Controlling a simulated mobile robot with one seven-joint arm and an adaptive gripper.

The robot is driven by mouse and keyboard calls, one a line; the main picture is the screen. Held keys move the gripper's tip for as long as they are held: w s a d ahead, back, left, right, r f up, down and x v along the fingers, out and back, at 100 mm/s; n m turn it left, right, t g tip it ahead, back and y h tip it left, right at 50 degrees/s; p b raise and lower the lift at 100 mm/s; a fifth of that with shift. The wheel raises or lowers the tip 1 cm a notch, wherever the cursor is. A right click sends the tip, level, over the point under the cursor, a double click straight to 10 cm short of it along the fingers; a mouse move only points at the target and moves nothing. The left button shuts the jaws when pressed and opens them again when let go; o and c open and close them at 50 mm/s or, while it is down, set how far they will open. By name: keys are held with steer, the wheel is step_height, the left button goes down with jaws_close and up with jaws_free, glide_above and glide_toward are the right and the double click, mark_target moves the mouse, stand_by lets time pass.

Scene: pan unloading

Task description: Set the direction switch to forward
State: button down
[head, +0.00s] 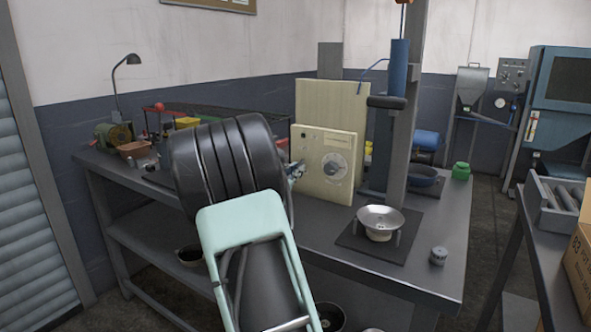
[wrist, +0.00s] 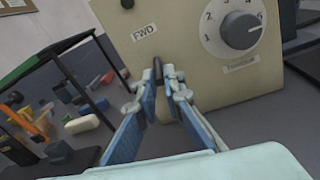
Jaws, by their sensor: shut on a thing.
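The cream control box (head: 324,185) stands on the workbench and also fills the upper part of the wrist view (wrist: 210,85). Its "FWD" label (wrist: 144,32) sits above a small dark switch lever (wrist: 157,68). My gripper (wrist: 159,76) has its fingertips on both sides of this lever, shut on it. In the head view my gripper (head: 296,171) reaches the left side of the box face; my arm hides part of the bench, and the lever cannot be made out there.
A numbered dial (head: 336,166) is on the box, right of the switch. A press column (head: 400,140) and a metal bowl (head: 380,218) stand to the right. A dark-framed tray (wrist: 50,75) with coloured parts lies left of my gripper. The bench (head: 440,275) is mostly clear in front.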

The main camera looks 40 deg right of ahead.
mark_target(300, 162)
steer(key=shift+a+r+g+y+p, duration=0.15)
steer(key=shift+r+g+y+p, duration=0.7)
steer(key=shift+p, duration=2.9)
steer(key=r+y+p, duration=0.1)
steer(key=y+p, duration=0.1)
steer(key=p, duration=0.5)
steer(key=g+y+p, duration=0.1)
steer(key=y+p, duration=0.1)
steer(key=p, duration=0.5)
steer(key=r+g+y+p, duration=0.1)
steer(key=y+p, duration=0.1)
steer(key=p, duration=0.5)
steer(key=shift+d+r+m+p, duration=0.3)
steer(key=shift+w+d+g+y+p, duration=0.15)
steer(key=shift+g+y+p, duration=0.2)
steer(key=shift+y+p, duration=0.55)
steer(key=shift+r+g+y, duration=0.15)
steer(key=shift+g+y, duration=0.15)
steer(key=shift+y, duration=0.05)
steer(key=c, duration=2)
jaws_free()
steer(key=shift+c, duration=0.2)
steer(key=shift+r, duration=0.1)
steer(key=v, duration=1.2)
